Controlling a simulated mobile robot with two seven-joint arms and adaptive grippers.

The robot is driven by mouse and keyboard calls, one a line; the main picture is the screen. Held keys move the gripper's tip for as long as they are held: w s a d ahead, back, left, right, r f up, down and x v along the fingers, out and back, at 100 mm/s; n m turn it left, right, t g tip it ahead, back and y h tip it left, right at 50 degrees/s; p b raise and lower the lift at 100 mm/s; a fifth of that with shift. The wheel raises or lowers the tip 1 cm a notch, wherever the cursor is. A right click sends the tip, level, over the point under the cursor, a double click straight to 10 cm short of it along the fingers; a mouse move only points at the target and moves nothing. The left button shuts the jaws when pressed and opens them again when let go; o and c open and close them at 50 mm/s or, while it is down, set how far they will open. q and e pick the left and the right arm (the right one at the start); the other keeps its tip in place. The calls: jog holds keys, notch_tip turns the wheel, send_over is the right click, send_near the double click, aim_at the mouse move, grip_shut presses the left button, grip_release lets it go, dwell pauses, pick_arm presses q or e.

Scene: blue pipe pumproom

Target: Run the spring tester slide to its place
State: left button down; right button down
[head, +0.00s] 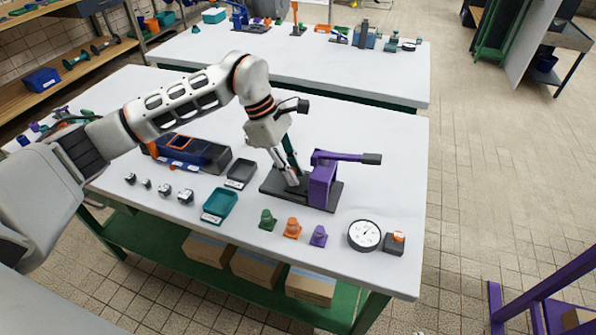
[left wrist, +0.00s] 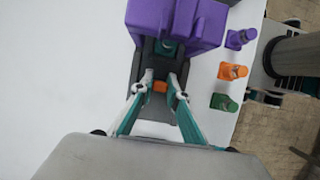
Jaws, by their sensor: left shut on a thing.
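The spring tester (head: 323,182) stands on the bench, with a purple body, a dark base plate and a purple lever ending in a dark grip toward the right. Its purple body (left wrist: 172,22) fills the top of the left wrist view. My left gripper (head: 291,180) reaches down over the base plate, just left of the purple body. In the left wrist view its fingertips (left wrist: 160,82) close around a small orange part (left wrist: 160,87) on the dark track, which I take for the slide. The fingers hide this part in the head view. My right gripper is not in view.
Green (head: 268,219), orange (head: 292,228) and purple (head: 318,236) cone-like pieces stand along the front edge. A dial gauge (head: 364,235) and an orange-topped block (head: 395,243) are at right. A teal tray (head: 219,207), a dark tray (head: 241,172) and several small weights lie left.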

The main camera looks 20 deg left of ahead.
pick_arm(q)
jog(key=a, duration=0.8)
jog(key=shift+w+a, duration=0.15)
jog(key=shift+a, duration=0.15)
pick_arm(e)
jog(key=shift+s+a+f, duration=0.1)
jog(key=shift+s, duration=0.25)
pick_arm(q)
jog(key=c, duration=2.2)
grip_release()
jog(key=shift+o, duration=1.2)
jog(key=shift+a, duration=0.2)
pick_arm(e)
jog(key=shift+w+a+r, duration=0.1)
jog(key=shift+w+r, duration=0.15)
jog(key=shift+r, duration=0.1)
pick_arm(q)
jog(key=shift+d+r, duration=0.1)
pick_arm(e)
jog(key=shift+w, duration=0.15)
pick_arm(q)
jog(key=v, duration=1.1)
jog(key=shift+r, duration=0.4)
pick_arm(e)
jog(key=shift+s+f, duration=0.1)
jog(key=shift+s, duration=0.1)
